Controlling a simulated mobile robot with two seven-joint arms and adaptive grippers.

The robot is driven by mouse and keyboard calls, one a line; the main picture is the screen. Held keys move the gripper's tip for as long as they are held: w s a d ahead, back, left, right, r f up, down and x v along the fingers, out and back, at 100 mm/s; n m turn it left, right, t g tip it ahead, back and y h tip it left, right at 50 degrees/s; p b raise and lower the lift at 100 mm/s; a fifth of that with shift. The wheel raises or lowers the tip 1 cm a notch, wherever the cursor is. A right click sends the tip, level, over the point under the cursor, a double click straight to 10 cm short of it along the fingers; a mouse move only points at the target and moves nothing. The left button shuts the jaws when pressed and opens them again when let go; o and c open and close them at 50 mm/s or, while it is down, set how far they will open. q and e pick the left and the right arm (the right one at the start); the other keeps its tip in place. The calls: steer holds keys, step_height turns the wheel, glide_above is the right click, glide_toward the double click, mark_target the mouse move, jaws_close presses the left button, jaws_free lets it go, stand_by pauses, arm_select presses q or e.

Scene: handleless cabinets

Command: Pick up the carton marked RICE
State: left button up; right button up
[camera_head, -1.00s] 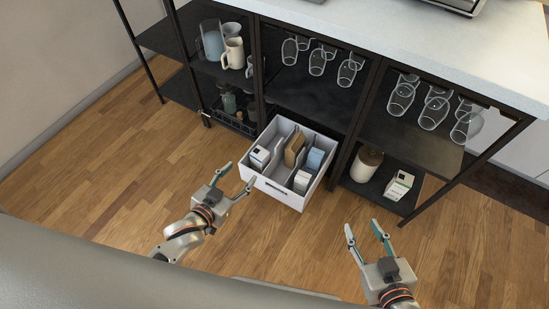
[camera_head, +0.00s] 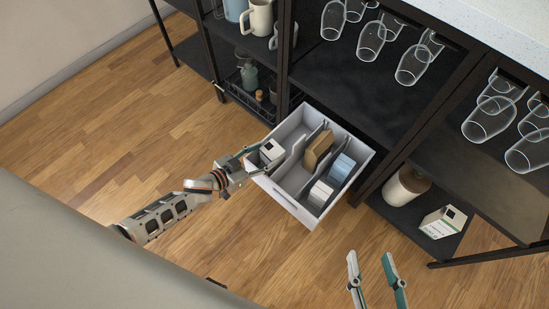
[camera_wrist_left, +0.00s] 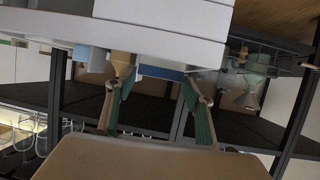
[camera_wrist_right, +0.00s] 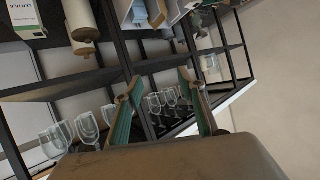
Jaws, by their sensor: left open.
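No RICE lettering is readable in any view. A pulled-out white drawer (camera_head: 284,201) holds a white carton with a dark mark (camera_head: 271,151) at the left, a brown packet (camera_head: 319,149), a blue box (camera_head: 343,168) and a pale carton (camera_head: 320,194). My left gripper (camera_head: 258,161) is open at the drawer's left front corner, its fingertips close to the white carton; I cannot tell whether they touch it. In the left wrist view its fingers (camera_wrist_left: 157,76) are spread below a white drawer wall. My right gripper (camera_head: 370,257) is open and empty over the floor.
A lower shelf at right holds a brown-and-cream jar (camera_head: 406,186) and a white carton (camera_head: 443,222); its label reads LENTILS in the right wrist view (camera_wrist_right: 20,18). Dark cabinet posts flank the drawer. The wooden floor (camera_head: 120,125) is clear.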

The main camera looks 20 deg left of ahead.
mark_target(268, 153)
arm_select(q)
steer(key=b+x, duration=0.1)
steer(key=x, duration=0.1)
steer(key=b+x, duration=0.1)
steer(key=x, duration=0.1)
steer(key=shift+s+f, duration=0.1)
steer(key=shift+f, duration=0.35)
steer(key=shift+w+d+r, duration=0.15)
steer(key=shift+w+d, duration=0.05)
steer(key=shift+w, duration=0.2)
steer(key=shift+r, duration=0.1)
arm_select(e)
steer(key=a+m, duration=0.1)
steer(key=s+a, duration=0.1)
steer(key=a+f+m, duration=0.1)
steer(key=shift+s+a+m+y, duration=0.1)
steer(key=shift+s+m+y, duration=0.05)
steer(key=shift+m+y, duration=0.15)
arm_select(q)
steer(key=shift+w, duration=0.1)
jaws_close()
